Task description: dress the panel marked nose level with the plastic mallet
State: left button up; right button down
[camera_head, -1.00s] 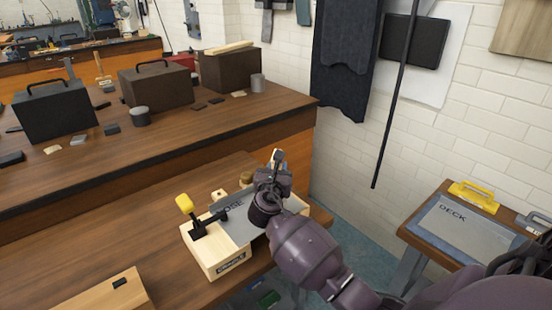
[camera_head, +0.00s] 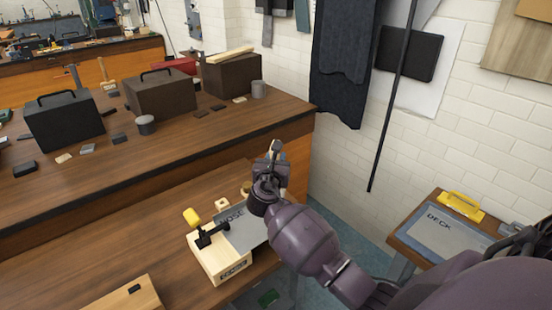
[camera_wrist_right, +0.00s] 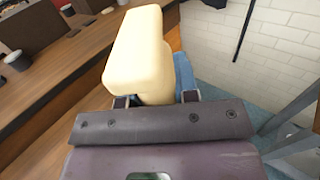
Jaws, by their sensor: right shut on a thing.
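The grey panel marked NOSE (camera_head: 242,230) lies on a pale wooden cradle (camera_head: 220,264) on the near bench. A black clamp with a yellow handle (camera_head: 192,216) stands at the panel's left side. My right gripper (camera_head: 272,164) is above and beyond the panel's far right edge, and its arm hides part of the panel and cradle. In the right wrist view, my right gripper (camera_wrist_right: 156,99) is shut on the pale cream mallet (camera_wrist_right: 137,52), whose blocky head stands up beyond the fingers. My left gripper is not in view.
A side table at the right holds a panel marked DECK (camera_head: 448,236) and a yellow-handled tool (camera_head: 461,205). A wooden block (camera_head: 115,297) lies at the bench's front left. Toolboxes (camera_head: 161,90) and small blocks stand on the raised rear bench.

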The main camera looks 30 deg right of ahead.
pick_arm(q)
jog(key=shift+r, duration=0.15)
pick_arm(e)
jog(key=s+a+r, duration=0.2)
jog(key=s+a, duration=0.2)
jog(key=s, duration=0.3)
jog(key=shift+s+a, duration=0.35)
jog(key=shift+s, duration=0.05)
